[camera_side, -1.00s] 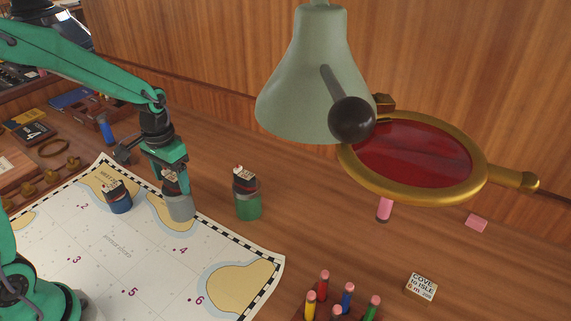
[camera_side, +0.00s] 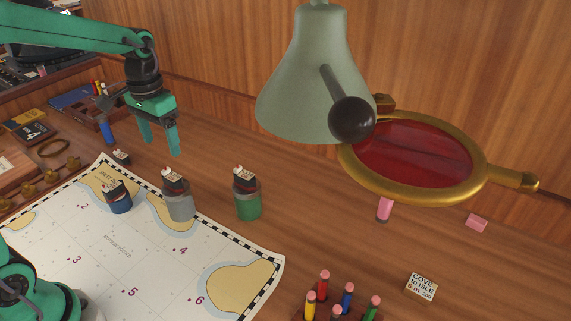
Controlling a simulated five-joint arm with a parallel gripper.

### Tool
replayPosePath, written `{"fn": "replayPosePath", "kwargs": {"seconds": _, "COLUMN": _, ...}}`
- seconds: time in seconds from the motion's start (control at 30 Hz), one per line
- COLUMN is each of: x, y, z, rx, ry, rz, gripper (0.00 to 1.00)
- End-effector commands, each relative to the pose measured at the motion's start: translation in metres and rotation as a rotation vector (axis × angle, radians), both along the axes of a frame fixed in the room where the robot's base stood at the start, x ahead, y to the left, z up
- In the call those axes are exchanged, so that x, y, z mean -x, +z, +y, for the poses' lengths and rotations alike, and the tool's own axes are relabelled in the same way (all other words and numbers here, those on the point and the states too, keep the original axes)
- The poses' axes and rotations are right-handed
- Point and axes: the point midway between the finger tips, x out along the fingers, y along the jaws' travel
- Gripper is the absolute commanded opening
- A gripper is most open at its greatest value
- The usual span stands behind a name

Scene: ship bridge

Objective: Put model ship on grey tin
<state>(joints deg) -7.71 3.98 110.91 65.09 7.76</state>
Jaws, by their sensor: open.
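A small model ship (camera_side: 174,180) with a dark hull and white top sits on the grey tin (camera_side: 180,206), which stands on the chart. My gripper (camera_side: 160,148) is open and empty, above and behind the grey tin, with its two green fingers pointing down and apart from the ship. A similar ship (camera_side: 116,188) sits at the blue tin (camera_side: 121,204) to the left. Another ship (camera_side: 244,179) sits on the green tin (camera_side: 248,205) to the right.
A small dark object (camera_side: 121,157) lies behind the chart (camera_side: 120,245). A green lamp (camera_side: 305,80) and a magnifying glass (camera_side: 482,175) hang over the right side in the picture. Colored pencils (camera_side: 347,298) stand at the front. The wood between the tins and the card (camera_side: 422,287) is mostly clear.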

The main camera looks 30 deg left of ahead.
Motion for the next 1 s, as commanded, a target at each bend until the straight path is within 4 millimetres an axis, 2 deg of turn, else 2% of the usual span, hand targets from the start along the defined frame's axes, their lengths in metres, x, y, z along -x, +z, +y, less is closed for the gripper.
{"fn": "replayPosePath", "kwargs": {"seconds": 0.2, "x": 0.0, "y": 0.012, "z": 0.0, "rx": 0.0, "ry": 0.0, "rz": 0.001, "gripper": 0.74}}
{"fn": "replayPosePath", "kwargs": {"seconds": 0.8, "x": 0.001, "y": 0.012, "z": 0.0, "rx": 0.0, "ry": 0.0, "rz": -0.001, "gripper": 0.74}}
{"fn": "replayPosePath", "kwargs": {"seconds": 1.0, "x": 0.009, "y": 0.019, "z": -0.004, "rx": -0.004, "ry": -0.001, "rz": -0.03, "gripper": 0.74}}
